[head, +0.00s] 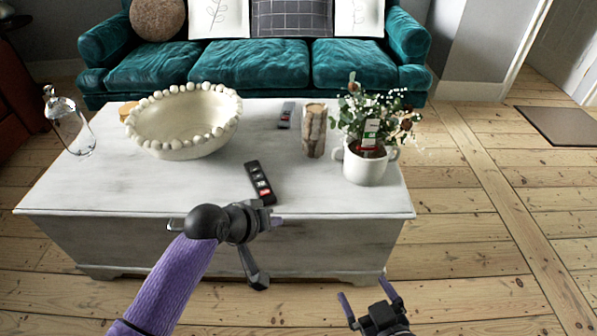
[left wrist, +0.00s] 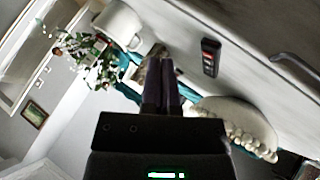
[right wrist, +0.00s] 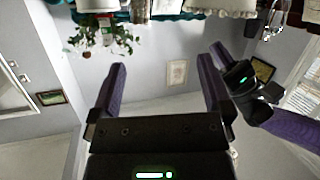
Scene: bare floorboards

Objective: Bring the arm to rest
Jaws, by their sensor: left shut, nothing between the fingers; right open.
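My left gripper (head: 277,222) is in front of the white chest's near edge in the head view, its purple arm coming in from the lower left. In the left wrist view its two purple fingers (left wrist: 161,68) are together with nothing between them. My right gripper (head: 364,290) is low at the bottom of the head view, over the floor in front of the chest. Its fingers are apart and empty, and in the right wrist view they (right wrist: 164,64) also stand wide apart. Part of my left arm shows at the right of that view.
The white chest (head: 90,195) bears a beaded bowl (head: 185,125), a glass cloche (head: 70,125), two remotes (head: 260,182) (head: 287,114), a wooden candle holder (head: 314,130) and a mug of flowers (head: 366,165). A teal sofa (head: 250,65) stands behind.

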